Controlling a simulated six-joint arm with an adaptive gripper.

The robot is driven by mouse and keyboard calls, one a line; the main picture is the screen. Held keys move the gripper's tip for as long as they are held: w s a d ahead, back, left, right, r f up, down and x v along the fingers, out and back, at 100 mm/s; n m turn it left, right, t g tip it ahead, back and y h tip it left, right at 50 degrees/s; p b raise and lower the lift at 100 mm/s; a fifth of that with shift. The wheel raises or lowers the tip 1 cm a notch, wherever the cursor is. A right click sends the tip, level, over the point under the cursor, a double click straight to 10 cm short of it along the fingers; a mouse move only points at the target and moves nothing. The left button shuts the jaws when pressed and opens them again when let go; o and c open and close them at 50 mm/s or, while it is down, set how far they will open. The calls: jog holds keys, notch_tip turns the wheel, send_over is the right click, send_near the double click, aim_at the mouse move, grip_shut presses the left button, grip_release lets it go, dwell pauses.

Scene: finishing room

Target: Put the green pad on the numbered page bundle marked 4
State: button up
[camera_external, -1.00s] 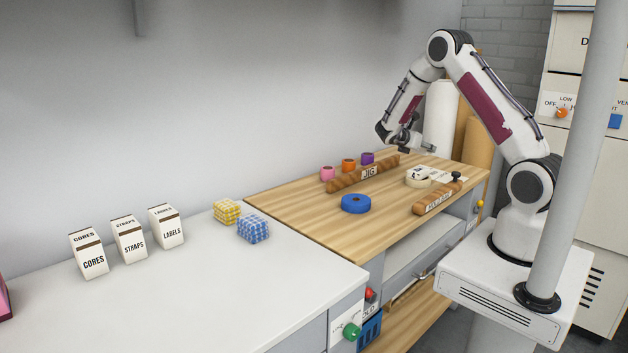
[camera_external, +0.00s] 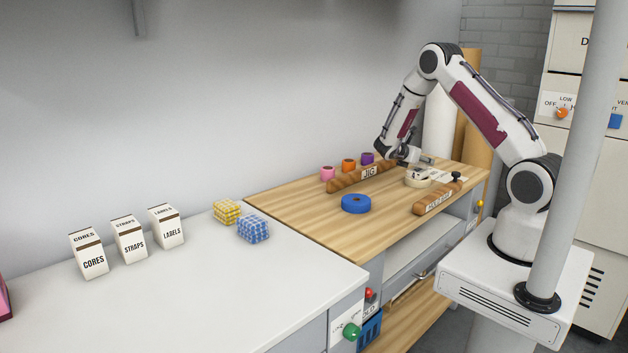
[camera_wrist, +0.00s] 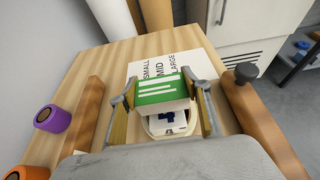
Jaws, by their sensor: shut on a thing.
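My gripper (camera_wrist: 163,105) is shut on the green pad (camera_wrist: 160,86), a green block with white stripes and a pale side, seen between the two fingers in the wrist view. In the outside view my gripper (camera_external: 418,160) is low over the back right of the wooden bench, and the pad cannot be made out there. Just below the pad in the wrist view is a white bundle (camera_wrist: 168,118) with a dark blue mark, partly hidden by the pad. The mark cannot be read for certain. It lies in or on a round cream holder (camera_wrist: 156,130), also in the outside view (camera_external: 416,183).
A printed SMALL, MID, LARGE sheet (camera_wrist: 150,68) lies beyond the pad. A wooden JIG bar (camera_external: 350,180) and a HOLD BAR (camera_external: 437,199) flank this spot. Pink, orange and purple rolls (camera_external: 367,158) stand behind the jig. A blue roll (camera_external: 356,203) lies in front.

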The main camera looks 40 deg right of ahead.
jog(key=shift+f, duration=0.65)
jog(key=o, duration=1.1)
jog(key=shift+f, duration=0.1)
jog(key=v, duration=1.2)
